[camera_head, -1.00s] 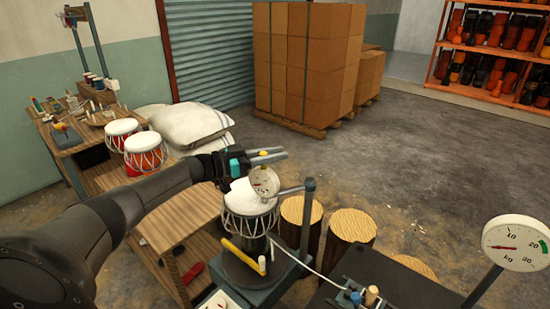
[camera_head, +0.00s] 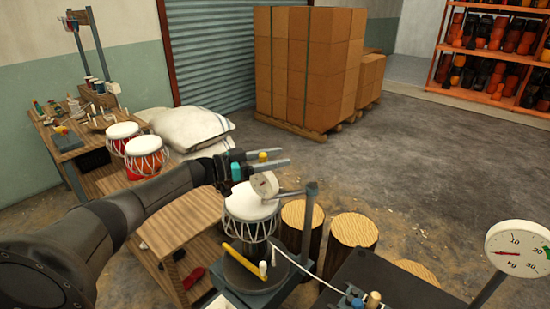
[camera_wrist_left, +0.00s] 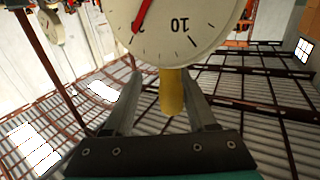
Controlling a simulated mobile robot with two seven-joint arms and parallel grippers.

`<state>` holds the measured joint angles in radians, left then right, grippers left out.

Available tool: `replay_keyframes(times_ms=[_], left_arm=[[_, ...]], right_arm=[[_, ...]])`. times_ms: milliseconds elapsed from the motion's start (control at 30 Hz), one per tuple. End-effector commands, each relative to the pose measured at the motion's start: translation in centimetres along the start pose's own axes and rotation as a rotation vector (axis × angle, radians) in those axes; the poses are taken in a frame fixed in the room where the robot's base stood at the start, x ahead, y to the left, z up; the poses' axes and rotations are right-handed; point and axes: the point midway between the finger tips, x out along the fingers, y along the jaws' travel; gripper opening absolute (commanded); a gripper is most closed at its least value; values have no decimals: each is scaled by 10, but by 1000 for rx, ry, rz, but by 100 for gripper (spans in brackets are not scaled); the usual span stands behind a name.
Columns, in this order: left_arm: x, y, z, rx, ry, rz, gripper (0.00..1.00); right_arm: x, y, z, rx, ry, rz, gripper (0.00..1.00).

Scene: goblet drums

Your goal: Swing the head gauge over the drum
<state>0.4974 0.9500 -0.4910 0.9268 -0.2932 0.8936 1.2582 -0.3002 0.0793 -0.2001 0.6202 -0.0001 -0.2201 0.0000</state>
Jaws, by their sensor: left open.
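The head gauge (camera_head: 264,185), a white round dial on a short arm from a grey post (camera_head: 309,215), appears above the pale head of the white laced drum (camera_head: 249,222) in the head view. Contact between gauge and drum head cannot be told. The drum stands on a dark round plate (camera_head: 255,276). The gauge's yellow knob (camera_head: 263,156) sits on top. My left gripper (camera_head: 274,159) is open, with its fingers apart on either side of the knob. The left wrist view shows the yellow knob (camera_wrist_left: 172,92) between the two fingers, below the gauge dial (camera_wrist_left: 178,22). My right gripper is not in view.
A yellow-handled bar (camera_head: 245,258) lies in front of the drum. Log stumps (camera_head: 352,229) stand to its right, and a dial scale (camera_head: 516,248) is at far right. A wooden bench (camera_head: 182,222) is at left. The floor behind is clear up to stacked cartons (camera_head: 305,65).

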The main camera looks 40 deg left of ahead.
Motion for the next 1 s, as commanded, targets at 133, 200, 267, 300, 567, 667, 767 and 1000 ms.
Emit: replay_keyframes(times_ms=[133, 200, 267, 300, 567, 667, 767, 1000], left_arm=[[0, 0, 0, 0, 0, 1, 57], [-2, 0, 0, 0, 0, 0, 57], [-5, 0, 0, 0, -1, 0, 57], [-8, 0, 0, 0, -1, 0, 57], [-46, 0, 2, 0, -5, -1, 57], [-62, 0, 2, -2, -5, 0, 57], [-78, 0, 1, -1, -5, -1, 57], [-115, 0, 1, -2, -5, 0, 57]], right_arm=[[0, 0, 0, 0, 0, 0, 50], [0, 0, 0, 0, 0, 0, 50], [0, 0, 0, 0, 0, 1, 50], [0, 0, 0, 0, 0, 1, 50], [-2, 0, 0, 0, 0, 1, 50], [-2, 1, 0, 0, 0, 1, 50], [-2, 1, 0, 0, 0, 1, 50], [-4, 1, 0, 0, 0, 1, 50]])
